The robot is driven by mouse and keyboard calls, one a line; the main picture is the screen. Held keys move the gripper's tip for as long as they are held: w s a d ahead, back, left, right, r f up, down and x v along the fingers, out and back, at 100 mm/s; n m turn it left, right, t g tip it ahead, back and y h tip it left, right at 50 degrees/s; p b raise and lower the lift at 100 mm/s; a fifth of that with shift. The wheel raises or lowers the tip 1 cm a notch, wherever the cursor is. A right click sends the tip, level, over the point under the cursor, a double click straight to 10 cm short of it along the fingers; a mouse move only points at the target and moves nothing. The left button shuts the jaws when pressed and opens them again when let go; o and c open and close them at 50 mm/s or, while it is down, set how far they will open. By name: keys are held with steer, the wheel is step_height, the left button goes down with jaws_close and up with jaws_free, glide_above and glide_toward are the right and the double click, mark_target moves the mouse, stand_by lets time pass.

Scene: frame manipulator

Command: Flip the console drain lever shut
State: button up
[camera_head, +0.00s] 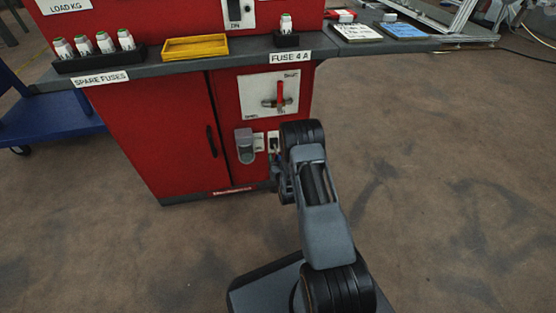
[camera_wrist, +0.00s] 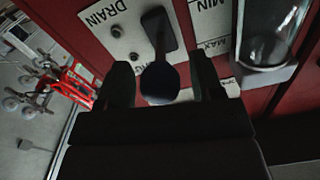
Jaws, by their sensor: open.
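The drain lever (camera_wrist: 160,82) is dark with a rounded end and rises from a dark block on a pale plate (camera_wrist: 93,38) marked DRAIN in the wrist view. My gripper (camera_wrist: 162,76) is open, with one finger on each side of the lever's end. Gaps show on both sides, and the end appears apart from both fingers. In the head view the small pale plate (camera_head: 273,138) is low on the red console (camera_head: 150,130); my arm partly covers that area and my gripper (camera_head: 279,172) is mostly hidden. Lettering below the lever is partly covered by a finger.
A clear cylinder (camera_wrist: 274,40) with MIN and MAX labels is close on the right in the wrist view. Above, in the head view, is a larger panel with a red lever (camera_head: 281,95). A worktop (camera_head: 170,65) overhangs with a yellow tray (camera_head: 194,48). Open floor lies right.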

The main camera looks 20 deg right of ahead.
steer(key=shift+w+d, duration=0.1)
steer(key=shift+w, duration=0.5)
jaws_close()
